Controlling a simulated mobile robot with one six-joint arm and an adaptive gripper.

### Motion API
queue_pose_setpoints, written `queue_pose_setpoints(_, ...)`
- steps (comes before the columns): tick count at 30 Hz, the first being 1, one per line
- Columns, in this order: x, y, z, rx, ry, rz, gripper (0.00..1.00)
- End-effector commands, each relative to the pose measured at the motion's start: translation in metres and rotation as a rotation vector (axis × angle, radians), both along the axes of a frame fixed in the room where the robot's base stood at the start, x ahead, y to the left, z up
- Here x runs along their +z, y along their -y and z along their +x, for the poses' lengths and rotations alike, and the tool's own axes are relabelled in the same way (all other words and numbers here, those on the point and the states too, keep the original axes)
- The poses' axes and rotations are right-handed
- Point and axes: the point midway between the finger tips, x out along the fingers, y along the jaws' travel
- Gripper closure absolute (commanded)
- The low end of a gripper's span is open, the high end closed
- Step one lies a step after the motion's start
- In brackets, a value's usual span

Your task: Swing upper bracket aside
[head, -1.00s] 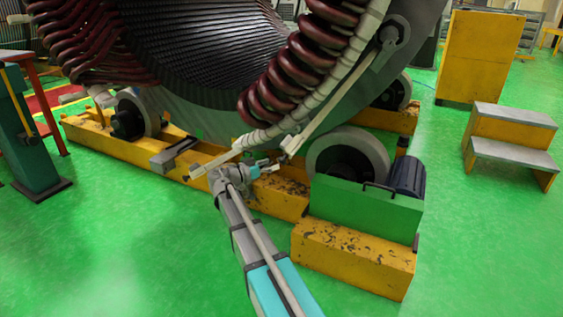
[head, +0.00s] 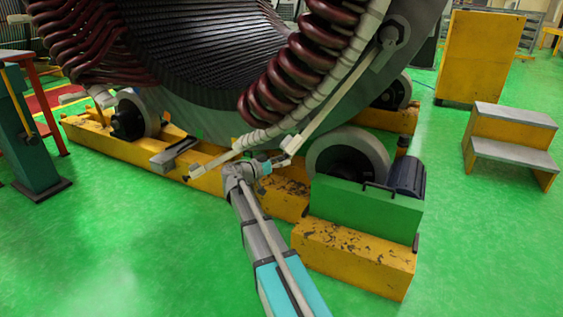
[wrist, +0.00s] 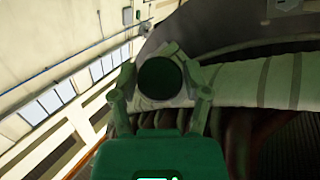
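The upper bracket (head: 336,98) looks to be the long pale bar that hangs from a pivot on the stator's rim and slants down to the left. My gripper (head: 280,160) is at its lower end, just left of the wheel. In the wrist view my gripper's fingers (wrist: 165,85) stand spread on both sides of a pale round part with a dark face (wrist: 160,78). Whether they press on it is not clear. The contact is too small to tell in the head view.
The stator's white-wrapped ring (head: 345,65) and dark red coils (head: 290,75) are close above. A wheel (head: 350,150), green motor box (head: 365,210) and yellow base (head: 355,255) are at the right. A pale lower bar (head: 212,160) lies left. Green floor is open in front.

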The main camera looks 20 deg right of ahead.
Motion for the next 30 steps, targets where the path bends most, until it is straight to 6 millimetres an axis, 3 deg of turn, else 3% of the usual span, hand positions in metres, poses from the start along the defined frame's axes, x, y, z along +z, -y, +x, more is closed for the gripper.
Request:
queue_pose_setpoints(1, 0.0, 0.0, 0.0, 0.0, 0.0, 0.0, 0.59)
queue_pose_setpoints(8, 0.0, 0.0, 0.0, 0.0, 0.0, 0.0, 1.0)
queue_pose_setpoints(30, 0.029, -0.009, -0.028, 0.034, -0.036, 0.046, 1.0)
